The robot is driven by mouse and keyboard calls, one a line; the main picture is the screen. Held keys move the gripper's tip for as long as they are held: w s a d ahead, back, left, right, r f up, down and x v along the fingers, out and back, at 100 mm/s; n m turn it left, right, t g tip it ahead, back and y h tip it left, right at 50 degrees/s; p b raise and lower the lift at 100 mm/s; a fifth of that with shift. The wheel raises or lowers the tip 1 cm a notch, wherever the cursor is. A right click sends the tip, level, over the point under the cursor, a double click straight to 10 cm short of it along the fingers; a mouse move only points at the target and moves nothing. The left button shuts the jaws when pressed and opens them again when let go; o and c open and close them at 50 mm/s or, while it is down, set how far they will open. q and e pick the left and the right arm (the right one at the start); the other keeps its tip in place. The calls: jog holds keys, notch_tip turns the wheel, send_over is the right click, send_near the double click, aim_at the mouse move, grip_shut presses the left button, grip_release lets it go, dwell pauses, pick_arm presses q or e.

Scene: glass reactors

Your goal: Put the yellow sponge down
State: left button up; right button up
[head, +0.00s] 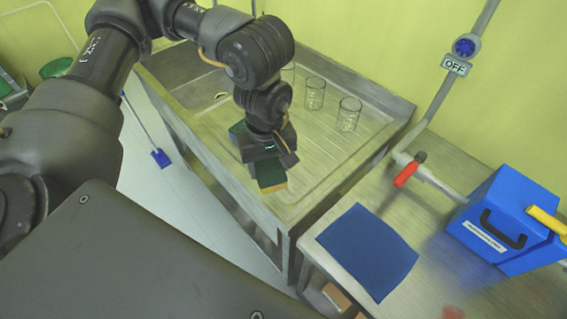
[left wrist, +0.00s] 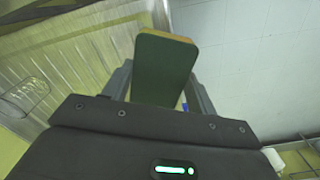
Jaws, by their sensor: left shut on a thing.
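The sponge (head: 271,176) has a dark green face and a yellow-tan edge. My left gripper (head: 268,160) is shut on it, above the front edge of the metal sink unit (head: 262,209) in the head view. In the left wrist view the sponge (left wrist: 164,68) sits between the two fingers of the left gripper (left wrist: 158,92), its green face toward the camera. I cannot tell whether the sponge touches the drainboard. My right gripper is not in view.
Glass beakers (head: 349,114) stand on the drainboard toward the back. A blue cloth (head: 368,250) lies on the bench to the right, with a blue case (head: 497,222) and a red-handled valve (head: 407,173) beyond it. The drainboard's front part looks clear.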

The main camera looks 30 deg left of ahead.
pick_arm(q)
jog(key=n, duration=0.4)
jog(key=shift+s+d+r, duration=0.15)
jog(key=shift+s+r, duration=0.1)
jog(key=n, duration=0.4)
jog(key=n+p, duration=0.1)
jog(key=n, duration=0.1)
jog(key=shift+s+d+r+n, duration=0.15)
jog(key=shift+s+r+n, duration=0.05)
jog(key=shift+r+n, duration=0.1)
jog(key=n, duration=0.6)
jog(key=shift+s+d+r+p, duration=0.15)
jog(key=shift+s+r+p, duration=0.05)
jog(key=shift+p, duration=0.1)
jog(key=n, duration=0.6)
jog(key=shift+s+d+r, duration=0.15)
jog(key=shift+s, duration=0.05)
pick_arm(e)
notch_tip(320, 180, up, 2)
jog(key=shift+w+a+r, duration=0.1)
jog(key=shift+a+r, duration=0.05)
